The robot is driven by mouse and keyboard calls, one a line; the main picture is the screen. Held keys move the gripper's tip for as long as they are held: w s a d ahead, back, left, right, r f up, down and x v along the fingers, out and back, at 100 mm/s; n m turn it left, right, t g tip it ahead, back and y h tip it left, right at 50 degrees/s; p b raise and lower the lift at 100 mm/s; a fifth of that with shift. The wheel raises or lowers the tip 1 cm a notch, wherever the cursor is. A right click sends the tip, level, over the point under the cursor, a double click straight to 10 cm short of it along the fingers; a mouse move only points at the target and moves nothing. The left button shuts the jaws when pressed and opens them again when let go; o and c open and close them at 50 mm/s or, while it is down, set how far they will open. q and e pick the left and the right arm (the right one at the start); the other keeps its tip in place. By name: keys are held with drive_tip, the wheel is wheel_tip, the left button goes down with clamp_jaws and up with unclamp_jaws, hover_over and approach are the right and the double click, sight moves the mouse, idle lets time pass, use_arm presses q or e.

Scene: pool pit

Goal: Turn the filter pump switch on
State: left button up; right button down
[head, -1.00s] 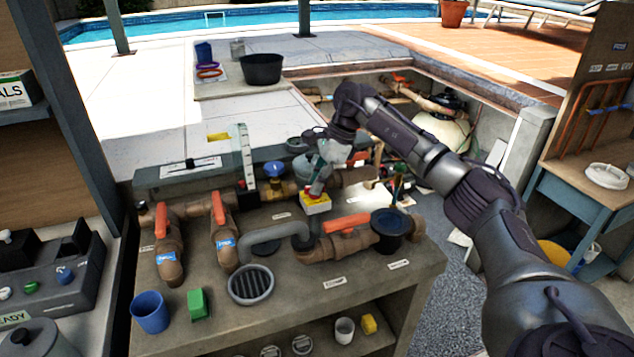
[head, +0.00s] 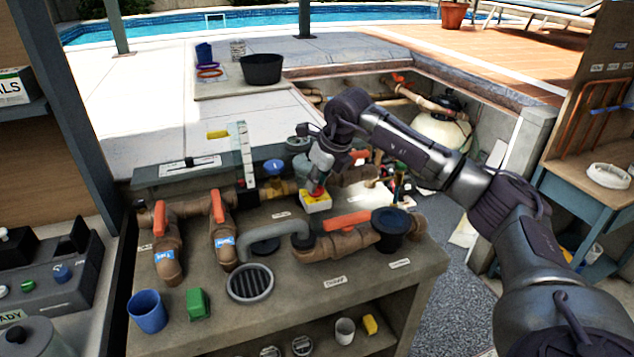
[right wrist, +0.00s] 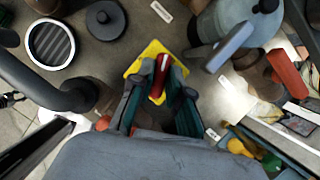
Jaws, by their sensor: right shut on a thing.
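The filter pump switch (head: 317,205) is a small yellow-topped white box with a red lever, standing on the grey bench among the pipes. Its yellow top (right wrist: 150,52) and red lever (right wrist: 160,78) show in the right wrist view. My right gripper (head: 318,187) reaches down from above to the switch. Its fingers (right wrist: 163,80) are shut on the red lever, one on each side, and hide part of it. I cannot tell the lever's on or off position. My left gripper is not in view.
Brown pipes with orange-handled valves (head: 346,221) lie close in front of the switch. A blue valve knob (head: 274,167) stands to its left and a dark round cap (head: 390,222) to its right. A blue cup (head: 148,310) and green block (head: 198,304) stand at the front left.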

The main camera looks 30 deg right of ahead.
drive_tip(key=m+h, duration=0.1)
drive_tip(key=m, duration=0.1)
drive_tip(key=m+h+b, duration=0.1)
drive_tip(key=m, duration=0.2)
drive_tip(key=shift+a+f, duration=0.15)
drive_tip(key=shift+a, duration=0.05)
idle(0.5)
drive_tip(key=c, duration=1.1)
unclamp_jaws()
drive_tip(key=v, duration=1.2)
